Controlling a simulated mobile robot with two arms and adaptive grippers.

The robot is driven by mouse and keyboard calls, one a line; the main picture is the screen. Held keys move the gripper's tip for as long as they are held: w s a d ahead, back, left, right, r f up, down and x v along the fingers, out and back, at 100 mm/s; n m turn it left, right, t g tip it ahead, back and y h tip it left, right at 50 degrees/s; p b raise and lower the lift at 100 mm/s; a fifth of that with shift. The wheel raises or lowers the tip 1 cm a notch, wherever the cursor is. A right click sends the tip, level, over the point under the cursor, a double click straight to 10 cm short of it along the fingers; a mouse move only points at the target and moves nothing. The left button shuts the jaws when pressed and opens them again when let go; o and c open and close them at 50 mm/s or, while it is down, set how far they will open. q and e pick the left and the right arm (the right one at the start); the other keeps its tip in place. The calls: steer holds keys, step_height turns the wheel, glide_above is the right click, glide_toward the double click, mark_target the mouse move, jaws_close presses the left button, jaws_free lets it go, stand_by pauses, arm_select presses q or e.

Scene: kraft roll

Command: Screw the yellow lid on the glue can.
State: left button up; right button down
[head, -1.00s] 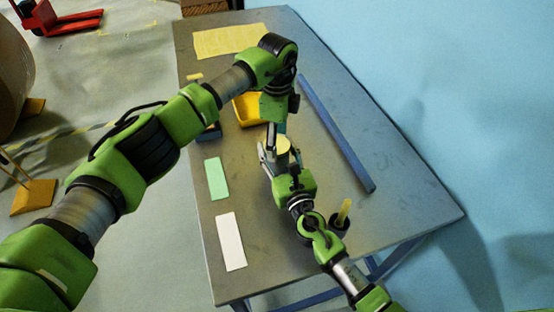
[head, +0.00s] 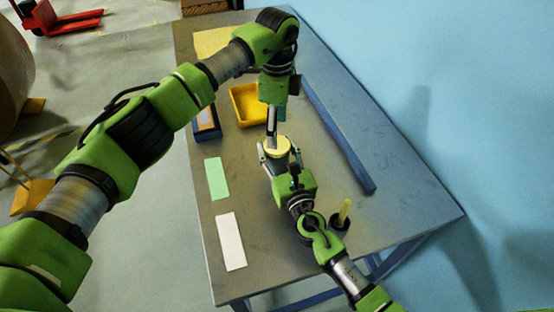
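The yellow lid (head: 278,146) shows as a pale yellow disc on top of the glue can (head: 277,160). I cannot tell whether it is threaded tight. The can is mostly hidden by my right gripper (head: 277,159), whose fingers lie on either side of it and hold it upright over the table. My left gripper (head: 272,136) points down from above, its fingertips at the far edge of the lid. Its fingers are seen edge-on, so their opening and any contact with the lid are unclear.
The grey table (head: 355,215) holds a yellow bin (head: 246,106), a blue tray (head: 207,124), a green card (head: 217,178), a white card (head: 231,241) and a long blue bar (head: 337,133). A dark pot with a yellow stick (head: 344,212) stands right of my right arm.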

mark_target(277, 157)
arm_select(q)
steer(key=shift+r+n, duration=0.9)
steer(key=shift+r, duration=0.6)
steer(key=shift+f, duration=0.1)
steer(key=shift+f, duration=3.95)
steer(key=c, duration=1.2)
steer(key=o, duration=1.3)
steer(key=shift+r, duration=0.1)
